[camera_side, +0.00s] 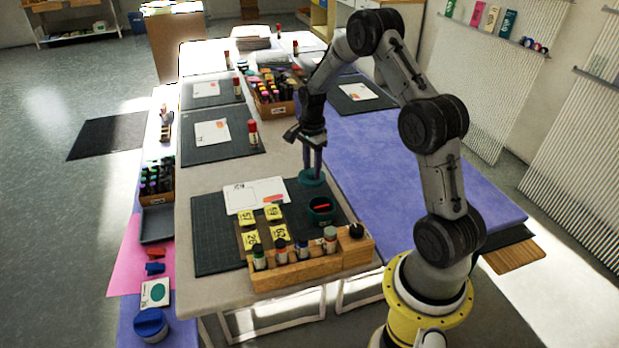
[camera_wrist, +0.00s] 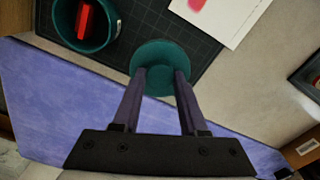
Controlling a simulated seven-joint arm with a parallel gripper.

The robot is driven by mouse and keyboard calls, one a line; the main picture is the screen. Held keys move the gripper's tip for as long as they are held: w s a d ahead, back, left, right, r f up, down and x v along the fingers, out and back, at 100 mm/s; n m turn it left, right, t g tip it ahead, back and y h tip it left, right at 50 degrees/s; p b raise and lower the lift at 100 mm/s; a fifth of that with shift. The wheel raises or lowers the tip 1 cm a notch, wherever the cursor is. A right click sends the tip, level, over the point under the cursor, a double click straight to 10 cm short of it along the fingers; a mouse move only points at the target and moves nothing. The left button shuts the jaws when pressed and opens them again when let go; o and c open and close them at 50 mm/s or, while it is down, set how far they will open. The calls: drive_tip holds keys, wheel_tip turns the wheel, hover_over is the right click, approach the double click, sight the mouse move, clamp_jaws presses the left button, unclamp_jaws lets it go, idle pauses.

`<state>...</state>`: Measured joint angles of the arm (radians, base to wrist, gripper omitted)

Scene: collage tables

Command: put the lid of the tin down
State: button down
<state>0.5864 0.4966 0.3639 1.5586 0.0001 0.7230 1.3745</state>
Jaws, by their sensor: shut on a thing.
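The teal lid (camera_side: 312,178) is round and flat with a raised knob. My gripper (camera_side: 313,168) is shut on the lid's knob, and it also shows in the wrist view with its fingers on either side of the lid (camera_wrist: 160,62). The lid is near the far right corner of the dark cutting mat; I cannot tell whether it touches the surface. The open teal tin (camera_side: 320,212) stands on the mat with a red piece (camera_wrist: 86,20) inside. In the wrist view the tin (camera_wrist: 112,38) is left of the lid, apart from it.
A wooden rack (camera_side: 295,275) with several bottles stands at the mat's front edge. Yellow number cards (camera_side: 248,218) and a white sheet (camera_side: 256,194) lie on the mat (camera_side: 210,235). A clear blue-purple tabletop (camera_side: 400,160) is to the right.

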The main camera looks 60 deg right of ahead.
drive_tip(key=shift+w+d+f, duration=0.35)
drive_tip(key=shift+w+f, duration=0.2)
drive_tip(key=shift+f, duration=1.75)
drive_tip(key=shift+f, duration=0.2)
drive_tip(key=shift+c, duration=2.2)
unclamp_jaws()
drive_tip(key=shift+r, duration=0.15)
